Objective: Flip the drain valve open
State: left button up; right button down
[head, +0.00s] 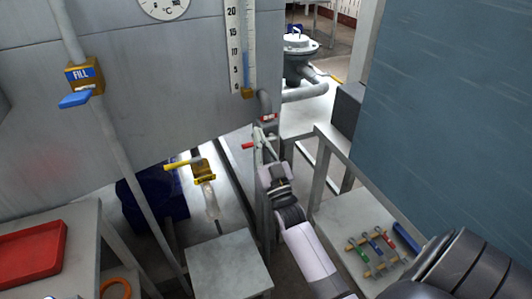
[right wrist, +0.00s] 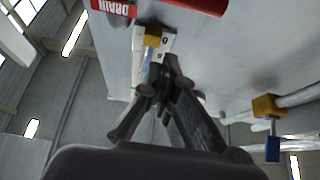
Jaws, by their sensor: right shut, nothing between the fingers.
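The drain valve's red handle (head: 248,145) sticks out to the left below the tank in the head view. A red label (head: 268,118) sits on the pipe above it. In the right wrist view the red DRAIN label (right wrist: 112,8) and the red handle (right wrist: 195,4) show at the top edge, partly cut off. My right gripper (head: 261,136) is shut and empty, close beside the valve at the handle's right. In the right wrist view its fingertips (right wrist: 160,76) lie below the handle; whether they touch it I cannot tell. My left gripper is not in view.
The blue-handled FILL valve (head: 84,76) is at the upper left. A yellow-handled fitting (head: 202,170) hangs below the tank. A small grey table (head: 228,262), a red tray (head: 30,252) and a stand (head: 335,222) with coloured tools surround the arm. A blue-grey panel (head: 455,110) bounds the right.

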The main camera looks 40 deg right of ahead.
jog(key=f, duration=0.1)
jog(key=w+f, duration=0.1)
jog(key=f, duration=0.1)
jog(key=shift+w+d+f, duration=0.15)
jog(key=shift+w+d, duration=0.05)
jog(key=shift+w, duration=0.2)
jog(key=shift+a+f+n+y+b, duration=0.1)
jog(key=shift+f+n+y+b, duration=0.1)
jog(key=shift+n+y, duration=0.35)
jog(key=shift+f+n+y+b, duration=0.2)
jog(key=shift+n+y, duration=0.25)
jog(key=shift+n, duration=0.2)
jog(key=d+f+n+g+y, duration=0.2)
jog(key=f+n+g+y, duration=0.1)
jog(key=n, duration=0.8)
jog(key=s+d+f+n+g+y+p, duration=0.1)
jog(key=f+n+y, duration=0.4)
jog(key=n, duration=0.6)
jog(key=shift+d+g+y, duration=0.5)
jog(key=shift+d+g, duration=0.35)
jog(key=shift+g, duration=0.35)
jog(key=shift+s, duration=0.1)
